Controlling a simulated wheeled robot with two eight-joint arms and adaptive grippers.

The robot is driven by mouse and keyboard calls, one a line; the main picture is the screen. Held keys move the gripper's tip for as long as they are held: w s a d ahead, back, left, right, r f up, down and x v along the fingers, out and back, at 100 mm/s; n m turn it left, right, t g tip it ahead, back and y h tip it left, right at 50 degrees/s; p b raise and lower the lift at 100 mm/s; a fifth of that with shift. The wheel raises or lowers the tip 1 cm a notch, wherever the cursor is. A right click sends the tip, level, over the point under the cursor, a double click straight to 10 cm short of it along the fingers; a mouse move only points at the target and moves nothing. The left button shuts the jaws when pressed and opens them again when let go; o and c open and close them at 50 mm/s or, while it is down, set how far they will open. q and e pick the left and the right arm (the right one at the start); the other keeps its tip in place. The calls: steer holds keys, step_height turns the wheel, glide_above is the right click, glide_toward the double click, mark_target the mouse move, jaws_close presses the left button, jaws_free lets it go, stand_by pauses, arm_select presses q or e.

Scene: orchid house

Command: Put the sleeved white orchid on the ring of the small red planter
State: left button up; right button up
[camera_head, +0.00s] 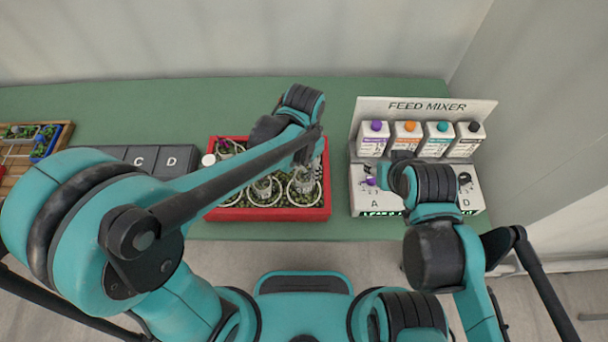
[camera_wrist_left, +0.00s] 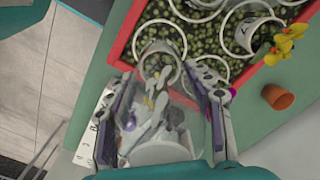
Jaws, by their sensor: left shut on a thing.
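My left gripper (camera_wrist_left: 165,85) is shut on the sleeved white orchid (camera_wrist_left: 152,118), a clear sleeve with pale stems or petals inside. Beyond it in the left wrist view is the red planter (camera_wrist_left: 128,45), with white rings over green-brown filling. The sleeve's far end overlaps the near-corner ring (camera_wrist_left: 140,43); I cannot tell whether they touch. In the head view the planter (camera_head: 265,214) stands mid-table, and my left arm covers part of it and hides the held orchid. My right gripper (camera_head: 378,172) is mostly hidden by its own arm at the feed mixer.
A feed mixer (camera_head: 425,106) with several capped cartons stands right of the planter. A yellow flower (camera_wrist_left: 285,45) and a terracotta pot (camera_wrist_left: 277,97) are beside the planter. A dark box marked C and D (camera_head: 150,157) and a wooden tray (camera_head: 62,134) are at left. The back table is clear.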

mark_target(304, 176)
arm_select(q)
steer(key=shift+f+b, duration=0.6)
steer(key=shift+f, duration=1.4)
steer(key=shift+f, duration=0.15)
steer(key=o, duration=1.7)
